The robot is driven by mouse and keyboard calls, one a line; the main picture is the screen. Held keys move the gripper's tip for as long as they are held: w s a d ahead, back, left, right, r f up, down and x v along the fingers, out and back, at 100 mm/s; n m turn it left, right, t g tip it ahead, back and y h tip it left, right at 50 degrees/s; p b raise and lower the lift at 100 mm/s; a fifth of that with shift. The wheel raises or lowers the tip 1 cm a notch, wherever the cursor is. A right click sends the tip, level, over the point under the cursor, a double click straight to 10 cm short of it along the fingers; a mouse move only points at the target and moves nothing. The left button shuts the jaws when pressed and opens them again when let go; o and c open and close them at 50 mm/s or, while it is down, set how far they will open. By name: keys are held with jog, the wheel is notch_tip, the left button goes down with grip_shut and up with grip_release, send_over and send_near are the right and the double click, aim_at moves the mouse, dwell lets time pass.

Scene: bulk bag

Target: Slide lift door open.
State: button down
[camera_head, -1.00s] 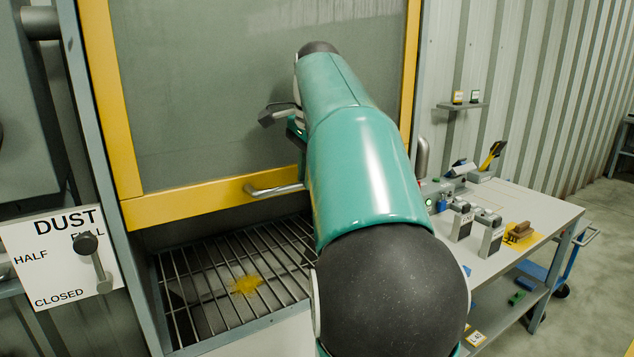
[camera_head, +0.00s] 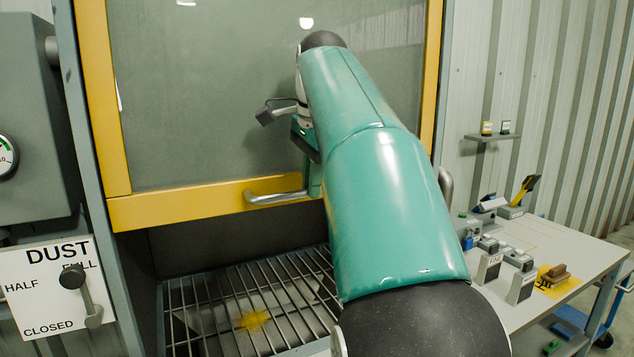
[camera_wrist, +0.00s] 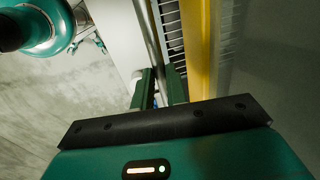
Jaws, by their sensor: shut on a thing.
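The lift door (camera_head: 220,110) is a grey, see-through-looking panel in a yellow frame. Its yellow bottom rail (camera_head: 170,210) stands above a metal grate, with a dark gap between. A silver bar handle (camera_head: 275,198) sticks out from the bottom rail. My gripper (camera_head: 314,182) is shut on the handle near its right end, partly hidden behind my green arm.
The grate (camera_head: 250,305) has a yellow powder patch. A DUST sign (camera_head: 50,275) with a lever is at left. A grey workbench (camera_head: 560,245) holding small boxes stands at right. A wall shelf (camera_head: 490,137) is above it. Open floor shows at far right.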

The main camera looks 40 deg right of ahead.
jog(key=shift+d, duration=0.1)
jog(key=c, duration=1.4)
grip_release()
jog(key=shift+r, duration=0.1)
